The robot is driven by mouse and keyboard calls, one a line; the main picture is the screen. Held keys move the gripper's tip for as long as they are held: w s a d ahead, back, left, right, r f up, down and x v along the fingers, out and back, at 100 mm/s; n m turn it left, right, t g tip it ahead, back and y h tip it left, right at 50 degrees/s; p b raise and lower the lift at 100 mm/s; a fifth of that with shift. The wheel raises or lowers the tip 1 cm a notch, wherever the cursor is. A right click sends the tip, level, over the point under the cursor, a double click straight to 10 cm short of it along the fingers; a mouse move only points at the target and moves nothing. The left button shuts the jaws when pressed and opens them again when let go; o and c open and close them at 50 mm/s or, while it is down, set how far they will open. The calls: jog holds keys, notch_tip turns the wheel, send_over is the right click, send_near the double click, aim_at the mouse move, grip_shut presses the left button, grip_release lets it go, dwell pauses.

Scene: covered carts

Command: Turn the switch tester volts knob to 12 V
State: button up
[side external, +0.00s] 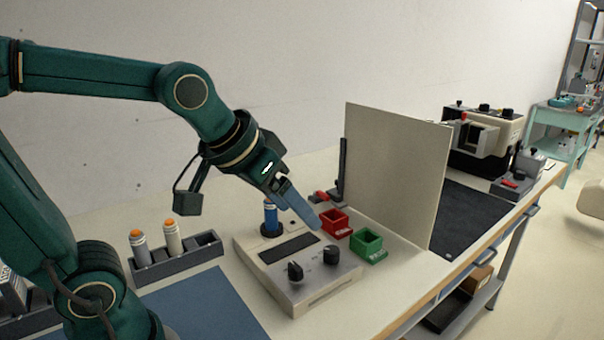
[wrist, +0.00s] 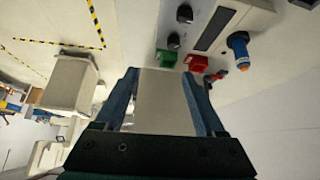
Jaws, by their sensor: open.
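The switch tester (side external: 262,262) is a beige box on the bench with a dark display strip. It has two black knobs, a front left knob (side external: 295,271) and a front right knob (side external: 331,255). Their labels and settings are too small to read, so I cannot tell which is volts. Both knobs also show at the top of the wrist view, one (wrist: 184,14) beyond the other (wrist: 173,41). My gripper (side external: 318,224) is open and empty, pointing down above the tester's back right side, apart from the knobs.
A blue cylinder (side external: 270,218) stands in the tester's round socket. A red bin (side external: 335,224) and a green bin (side external: 369,247) sit right of the tester. A tall beige panel (side external: 395,170) rises behind them. A grey rack (side external: 178,259) holds two orange-tipped cylinders at left.

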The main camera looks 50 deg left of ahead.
jog(key=w+a+f, duration=0.2)
jog(key=w+f, duration=0.1)
jog(key=w, duration=0.4)
jog(key=n+g, duration=0.1)
jog(key=g, duration=0.2)
send_over(331, 250)
jog(key=s, duration=0.2)
jog(key=f, duration=0.7)
jog(key=shift+s+d+f, duration=0.1)
jog(key=shift+d+f, duration=0.1)
jog(key=shift+f, duration=0.05)
jog(key=shift+x, duration=2.5)
jog(key=shift+c, duration=0.4)
grip_shut()
